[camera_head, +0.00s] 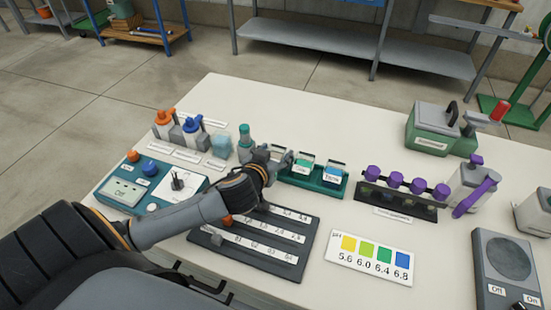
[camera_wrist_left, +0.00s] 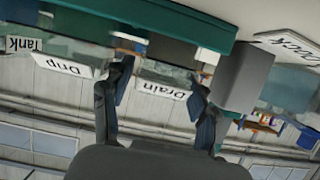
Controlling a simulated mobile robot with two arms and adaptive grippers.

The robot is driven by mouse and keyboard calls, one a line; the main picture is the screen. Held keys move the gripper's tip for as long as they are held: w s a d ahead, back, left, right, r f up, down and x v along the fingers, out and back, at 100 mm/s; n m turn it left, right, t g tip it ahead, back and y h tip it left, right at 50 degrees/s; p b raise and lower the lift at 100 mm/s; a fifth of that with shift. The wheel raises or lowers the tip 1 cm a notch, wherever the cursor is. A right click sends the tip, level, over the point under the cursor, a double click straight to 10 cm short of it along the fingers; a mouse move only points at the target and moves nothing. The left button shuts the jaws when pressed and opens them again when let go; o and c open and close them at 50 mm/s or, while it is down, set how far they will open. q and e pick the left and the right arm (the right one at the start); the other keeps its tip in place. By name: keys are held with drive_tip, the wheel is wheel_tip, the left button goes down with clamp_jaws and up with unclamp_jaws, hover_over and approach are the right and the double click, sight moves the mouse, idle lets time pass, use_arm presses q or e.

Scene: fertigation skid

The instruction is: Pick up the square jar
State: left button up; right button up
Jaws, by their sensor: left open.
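A teal rack (camera_head: 318,187) stands on the white table and holds small clear jars with labels. A jar (camera_head: 302,167) with green in it stands in the middle and one (camera_head: 333,173) with blue at the right end. My left gripper (camera_head: 281,160) is at the rack's left end and hides much of what stands there. In the wrist view, which is upside down, the open fingers (camera_wrist_left: 162,95) lie either side of a clear jar (camera_wrist_left: 160,74) labelled Drain. Jars labelled Drip and Tank are beside it. I cannot tell whether the fingers touch the glass. My right gripper is not in view.
A teal-capped bottle (camera_head: 244,139) stands just left of my gripper. A dark numbered tray (camera_head: 258,243) lies in front, partly under my arm. A purple-knobbed rack (camera_head: 400,203) stands to the right. The table behind the jar rack is clear.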

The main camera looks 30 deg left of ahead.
use_arm(q)
drive_tip(key=shift+w, duration=0.15)
drive_tip(key=c, duration=0.9)
drive_tip(key=shift+c, duration=0.3)
drive_tip(key=shift+r, duration=0.1)
